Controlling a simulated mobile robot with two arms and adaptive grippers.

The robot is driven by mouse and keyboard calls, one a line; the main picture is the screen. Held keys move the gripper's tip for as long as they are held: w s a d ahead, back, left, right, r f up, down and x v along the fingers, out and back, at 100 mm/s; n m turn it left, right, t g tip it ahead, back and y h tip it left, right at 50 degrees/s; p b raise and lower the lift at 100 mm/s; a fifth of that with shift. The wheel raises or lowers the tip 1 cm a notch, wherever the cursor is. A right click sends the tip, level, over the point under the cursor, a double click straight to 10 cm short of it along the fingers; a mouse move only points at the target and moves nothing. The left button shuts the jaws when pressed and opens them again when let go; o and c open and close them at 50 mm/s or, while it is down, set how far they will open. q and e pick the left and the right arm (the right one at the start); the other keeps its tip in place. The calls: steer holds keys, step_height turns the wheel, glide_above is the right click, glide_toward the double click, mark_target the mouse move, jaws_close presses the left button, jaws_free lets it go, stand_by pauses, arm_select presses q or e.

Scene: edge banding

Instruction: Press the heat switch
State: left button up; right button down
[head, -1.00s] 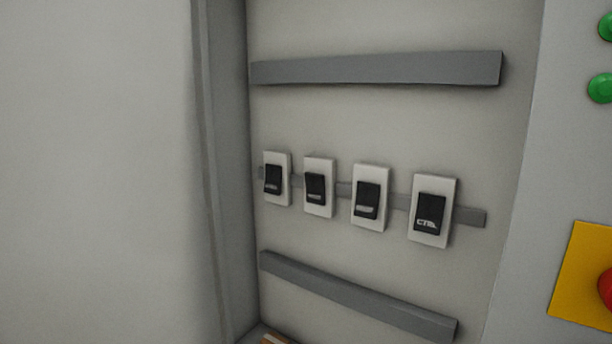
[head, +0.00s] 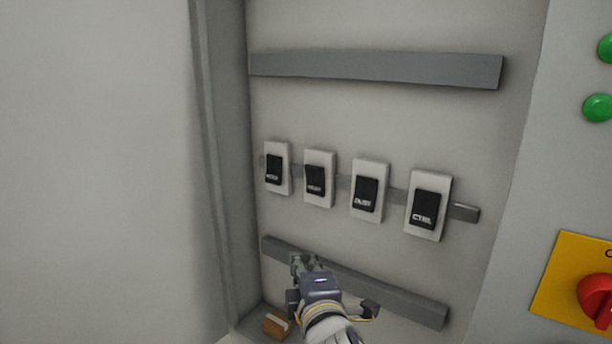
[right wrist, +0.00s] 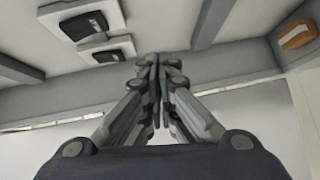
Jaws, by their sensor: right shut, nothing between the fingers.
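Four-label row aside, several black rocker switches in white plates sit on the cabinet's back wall. The second from the left (head: 315,180) has a small blurred label that may read HEAT. The far-left switch (head: 274,170) has an unclear label, the third (head: 366,194) is hard to read, and the far-right one (head: 424,208) reads CTRL. My right gripper (head: 304,262) is shut and empty, below the second switch and in front of the lower grey rail. In the right wrist view its fingertips (right wrist: 157,68) meet, apart from two switches at upper left. My left gripper is out of view.
Grey rails run above (head: 375,69) and below (head: 400,294) the switches. A small brown block (head: 277,325) lies at the cabinet's lower left corner. At right are green buttons (head: 598,107) and a red knob (head: 598,298) on a yellow plate.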

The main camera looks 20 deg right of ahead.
step_height(320, 180, up, 10)
steer(key=s+n+t, duration=0.1)
steer(key=n+t, duration=0.1)
steer(key=shift+s+a+r+h, duration=0.2)
steer(key=shift+s+a+h, duration=0.05)
steer(key=shift+h, duration=0.05)
steer(key=shift+w, duration=0.1)
steer(key=p, duration=0.4)
glide_toward(306, 182)
steer(key=w+a+r, duration=0.2)
steer(key=a+r, duration=0.1)
steer(key=w+d+p, duration=0.1)
steer(key=w+d, duration=0.1)
steer(key=d, duration=0.1)
steer(key=shift+w, duration=0.3)
steer(key=shift+a, duration=0.1)
